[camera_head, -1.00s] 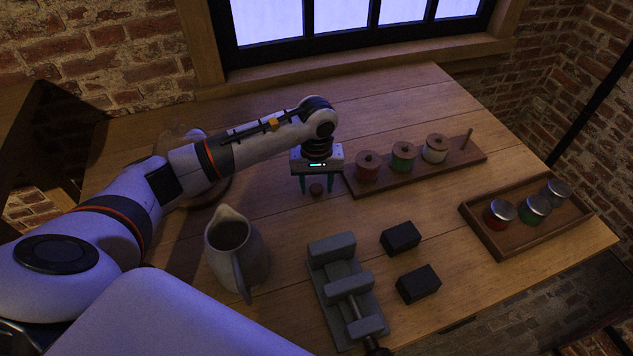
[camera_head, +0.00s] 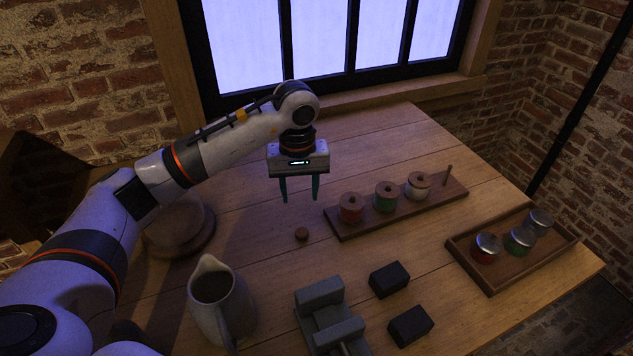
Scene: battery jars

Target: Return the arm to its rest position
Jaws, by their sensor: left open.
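My left gripper (camera_head: 300,190) is open and empty, fingers pointing down. My left arm reaches in from the left edge. My right gripper is not in view.
A tray (camera_head: 492,286) at the right holds jars with red (camera_head: 485,248), green (camera_head: 519,241) and silver (camera_head: 540,221) showing. A pitcher (camera_head: 222,310), a grey vise (camera_head: 325,312) and two black blocks (camera_head: 389,279) (camera_head: 410,326) stand in front. A round wooden piece (camera_head: 180,228) is at left.

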